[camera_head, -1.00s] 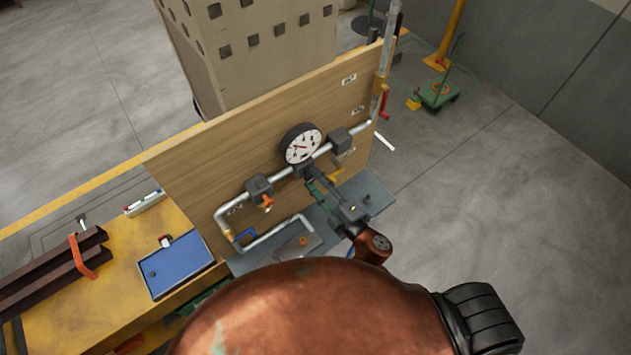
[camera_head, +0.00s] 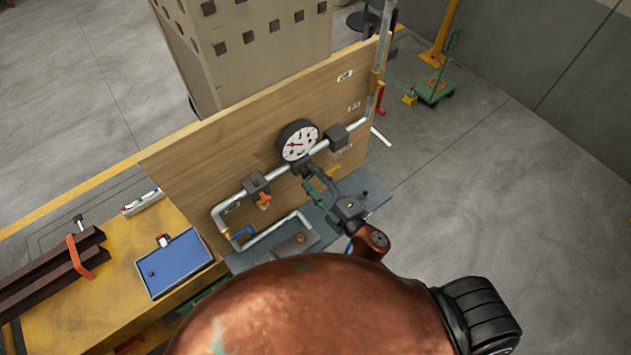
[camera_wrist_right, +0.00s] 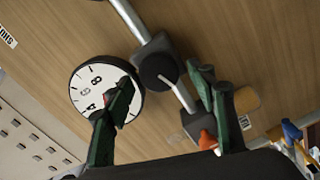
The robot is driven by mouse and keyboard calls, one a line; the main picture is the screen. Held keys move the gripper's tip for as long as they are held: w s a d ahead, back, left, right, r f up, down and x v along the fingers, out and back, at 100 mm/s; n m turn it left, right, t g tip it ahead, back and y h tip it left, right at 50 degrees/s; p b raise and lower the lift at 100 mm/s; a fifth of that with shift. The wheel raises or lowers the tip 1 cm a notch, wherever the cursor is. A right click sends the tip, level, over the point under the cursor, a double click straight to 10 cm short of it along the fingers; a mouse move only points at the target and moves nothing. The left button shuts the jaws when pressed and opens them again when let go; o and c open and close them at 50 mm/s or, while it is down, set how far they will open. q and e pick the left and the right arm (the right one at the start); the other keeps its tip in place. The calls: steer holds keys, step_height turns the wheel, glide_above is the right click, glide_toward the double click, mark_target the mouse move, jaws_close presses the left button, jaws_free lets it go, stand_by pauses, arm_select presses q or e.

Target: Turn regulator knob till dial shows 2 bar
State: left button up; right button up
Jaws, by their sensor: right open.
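The round pressure dial (camera_head: 298,142) has a white face and black rim and sits on the pipe on the wooden board. A short red needle points toward its left side; its exact reading is too small to tell. The dial also shows in the right wrist view (camera_wrist_right: 88,82), partly covered by one finger. The dark round regulator knob (camera_wrist_right: 158,72) is below the dial, between the spread fingers, with a gap on each side. My right gripper (camera_head: 313,184) is open in front of it and empty; its fingers also show in the wrist view (camera_wrist_right: 165,88). My left gripper is out of view.
Silver pipes run across the board (camera_head: 230,145), with an orange-handled valve (camera_head: 264,201) to the left and a dark block (camera_head: 336,138) to the right. A blue tray (camera_head: 175,263) lies on the yellow bench. Open floor lies to the right.

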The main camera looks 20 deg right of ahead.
steer(key=v, duration=1.2)
stand_by(0.3)
steer(key=d+f+m+g+h+b, duration=0.2)
steer(key=d+f+b, duration=0.1)
steer(key=f, duration=1.1)
steer(key=d+f+m+g+h+b, duration=0.1)
steer(key=d+f+m+g+b, duration=0.15)
steer(key=f, duration=1.25)
steer(key=d+f+m+g+h+b, duration=0.1)
steer(key=d+f+m+h+b, duration=0.2)
steer(key=f, duration=1.1)
steer(key=s+d+f+m+g+b, duration=0.25)
steer(key=s+f, duration=0.25)
steer(key=f, duration=0.6)
steer(key=s+d+f+m+g+b, duration=0.1)
steer(key=s+d+f+b, duration=0.2)
steer(key=f, duration=0.8)
steer(key=s+f+m+g+b, duration=0.6)
steer(key=s+f+g+b, duration=0.1)
steer(key=s+f, duration=1.5)
steer(key=s+d, duration=0.1)
steer(key=s, duration=0.2)
steer(key=shift+f, duration=0.3)
